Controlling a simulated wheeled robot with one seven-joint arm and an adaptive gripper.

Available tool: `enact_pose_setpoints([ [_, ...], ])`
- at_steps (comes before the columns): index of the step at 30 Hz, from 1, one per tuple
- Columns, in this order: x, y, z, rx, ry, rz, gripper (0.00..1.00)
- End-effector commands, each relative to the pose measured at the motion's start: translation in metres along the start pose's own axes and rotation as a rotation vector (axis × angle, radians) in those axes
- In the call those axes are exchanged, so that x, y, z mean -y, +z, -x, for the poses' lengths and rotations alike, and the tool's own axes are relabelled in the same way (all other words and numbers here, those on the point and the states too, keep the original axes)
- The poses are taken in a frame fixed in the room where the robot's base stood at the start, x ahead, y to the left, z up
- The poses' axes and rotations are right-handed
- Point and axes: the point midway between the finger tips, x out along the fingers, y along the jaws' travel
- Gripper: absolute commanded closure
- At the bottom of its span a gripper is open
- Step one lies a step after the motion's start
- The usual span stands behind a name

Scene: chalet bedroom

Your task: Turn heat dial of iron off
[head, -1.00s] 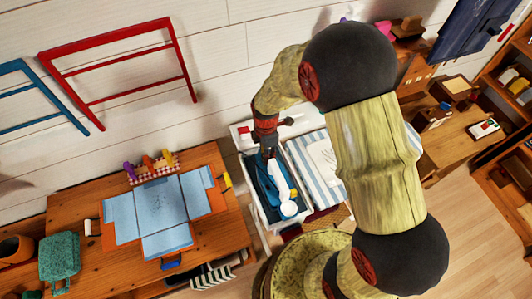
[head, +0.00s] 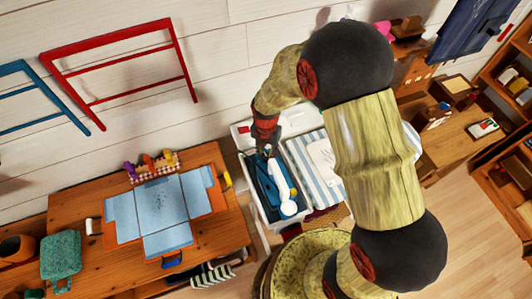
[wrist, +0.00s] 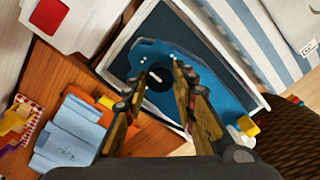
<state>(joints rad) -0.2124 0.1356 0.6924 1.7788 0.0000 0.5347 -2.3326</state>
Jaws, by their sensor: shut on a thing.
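The iron (head: 264,183) is blue with a white part (head: 282,182) and lies in a white-rimmed tray (head: 252,205) beside the wooden table. In the wrist view the blue iron (wrist: 205,88) fills the space below my gripper (wrist: 160,76). A round black dial (wrist: 158,80) shows between my two fingertips. My gripper comes down from above, and its fingers are shut on the dial. In the head view my gripper (head: 265,150) is at the iron's far end, and the dial is hidden there. The dial's setting cannot be read.
A blue-and-white striped cloth (head: 305,170) lies right of the tray. A white panel with a red square (wrist: 60,15) is near my gripper.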

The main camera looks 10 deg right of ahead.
Motion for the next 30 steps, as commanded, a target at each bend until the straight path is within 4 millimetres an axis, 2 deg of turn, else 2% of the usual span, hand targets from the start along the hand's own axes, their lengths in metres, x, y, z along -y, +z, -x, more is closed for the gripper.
enact_pose_setpoints([
  [16, -0.0004, 0.0005, 0.0003, 0.001, 0.001, 0.028, 0.98],
  [17, -0.0004, 0.0005, 0.0003, 0.001, 0.001, 0.028, 0.72],
  [26, -0.0001, 0.0002, 0.0001, 0.0, 0.0, 0.027, 0.55],
  [30, -0.0001, 0.0001, 0.0001, 0.0, 0.0, 0.026, 0.54],
])
